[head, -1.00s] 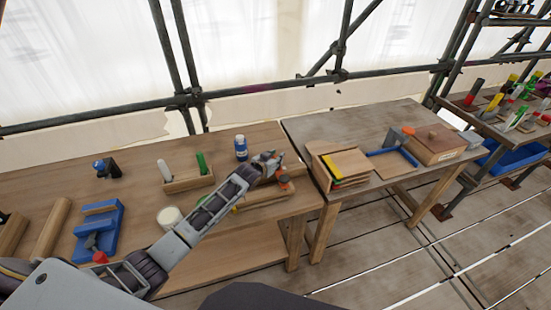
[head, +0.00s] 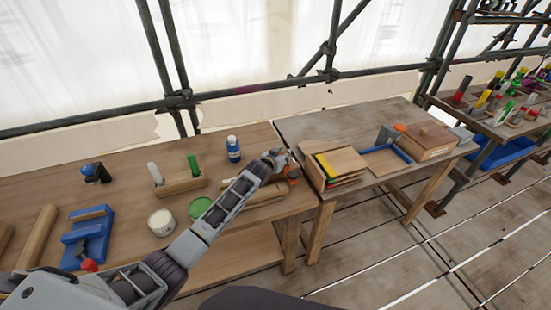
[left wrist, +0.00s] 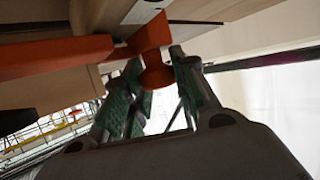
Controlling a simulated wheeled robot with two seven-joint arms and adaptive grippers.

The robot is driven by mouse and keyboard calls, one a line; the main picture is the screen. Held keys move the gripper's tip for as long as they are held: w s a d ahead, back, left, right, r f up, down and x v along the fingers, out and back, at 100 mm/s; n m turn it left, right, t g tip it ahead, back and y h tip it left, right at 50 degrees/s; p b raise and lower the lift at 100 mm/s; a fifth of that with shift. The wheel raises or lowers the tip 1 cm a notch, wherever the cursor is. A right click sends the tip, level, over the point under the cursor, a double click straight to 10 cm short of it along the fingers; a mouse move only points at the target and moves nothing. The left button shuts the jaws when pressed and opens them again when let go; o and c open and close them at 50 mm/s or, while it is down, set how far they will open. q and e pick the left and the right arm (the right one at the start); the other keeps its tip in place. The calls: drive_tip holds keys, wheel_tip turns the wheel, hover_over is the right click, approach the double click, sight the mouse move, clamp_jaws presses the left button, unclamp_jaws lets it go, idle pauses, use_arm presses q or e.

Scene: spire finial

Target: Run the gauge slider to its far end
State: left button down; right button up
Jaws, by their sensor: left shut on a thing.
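My left gripper (head: 278,160) is at the slider. In the left wrist view, the green-padded fingers (left wrist: 152,95) are shut on the slider's round orange knob (left wrist: 155,74). An orange bar (left wrist: 60,62) runs left from beside the knob. The gauge's far end cannot be made out. My right gripper is in neither current view.
A blue-labelled bottle (head: 233,149), a wooden block with white and green pegs (head: 180,186), a white tub (head: 161,222) and a green disc (head: 201,208) stand near my left arm. A gap separates this bench from the right table, which bears a slotted wooden rack (head: 340,166).

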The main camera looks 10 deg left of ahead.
use_arm(q)
drive_tip(key=shift+w+d+b, duration=0.35)
drive_tip(key=shift+w+d, duration=0.45)
drive_tip(key=shift+d, duration=0.3)
drive_tip(key=shift+d+r, duration=0.1)
drive_tip(key=shift+d, duration=0.05)
drive_tip(key=c, duration=1.4)
unclamp_jaws()
drive_tip(key=shift+w+d, duration=0.1)
drive_tip(key=o, duration=0.3)
drive_tip(key=shift+w+d, duration=0.1)
drive_tip(key=shift+s, duration=0.3)
drive_tip(key=v, duration=1.1)
drive_tip(key=shift+s+r, duration=0.15)
drive_tip(key=shift+s, duration=0.05)
